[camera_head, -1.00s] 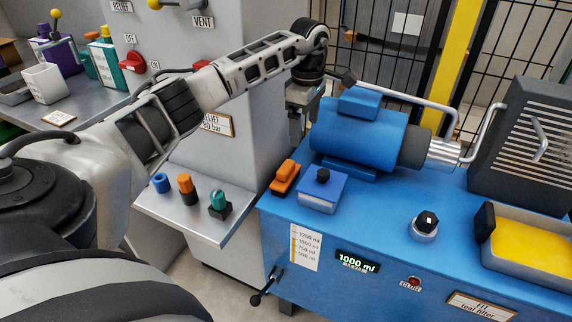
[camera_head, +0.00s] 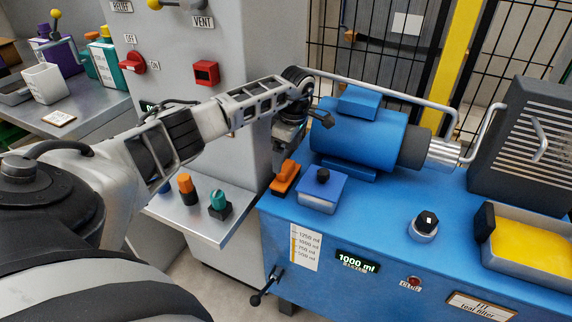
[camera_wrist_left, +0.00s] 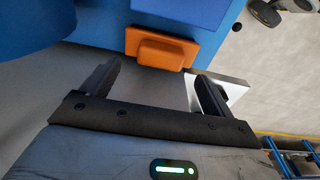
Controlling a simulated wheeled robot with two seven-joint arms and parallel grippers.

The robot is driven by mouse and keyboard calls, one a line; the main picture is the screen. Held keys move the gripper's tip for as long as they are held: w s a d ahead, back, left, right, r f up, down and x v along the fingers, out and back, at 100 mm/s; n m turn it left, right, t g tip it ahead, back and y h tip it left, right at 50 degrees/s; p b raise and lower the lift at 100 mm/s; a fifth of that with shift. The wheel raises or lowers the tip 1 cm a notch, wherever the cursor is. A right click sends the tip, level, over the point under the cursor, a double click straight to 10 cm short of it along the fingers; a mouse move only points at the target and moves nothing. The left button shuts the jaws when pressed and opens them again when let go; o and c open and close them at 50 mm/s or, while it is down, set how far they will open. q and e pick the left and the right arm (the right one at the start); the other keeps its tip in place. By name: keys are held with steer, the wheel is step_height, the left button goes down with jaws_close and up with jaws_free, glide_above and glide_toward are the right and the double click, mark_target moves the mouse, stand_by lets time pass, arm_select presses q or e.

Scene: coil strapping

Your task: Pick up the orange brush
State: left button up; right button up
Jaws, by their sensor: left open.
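The orange brush (camera_head: 285,177) lies at the near left corner of the blue machine's top, beside a small blue box. In the left wrist view the brush (camera_wrist_left: 160,48) is an orange block with a raised middle, just beyond the fingertips. My left gripper (camera_head: 279,154) is just above and behind the brush in the head view, its fingers partly hidden by the wrist. In the left wrist view the left gripper (camera_wrist_left: 158,75) is open and empty, with its two dark fingers spread to either side of the brush's line. My right gripper is not in view.
The blue box (camera_head: 322,190) stands right of the brush, and the blue motor (camera_head: 358,138) behind it. A metal shelf (camera_head: 200,222) at the left carries an orange-topped item (camera_head: 186,189) and a teal knob (camera_head: 218,200). The grey cabinet (camera_head: 262,50) stands behind my arm.

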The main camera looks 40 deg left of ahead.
mark_target(286, 166)
arm_select(q)
step_height(286, 166, down, 4)
steer(key=shift+r, duration=0.15)
steer(key=c, duration=1.4)
steer(key=shift+r, duration=0.1)
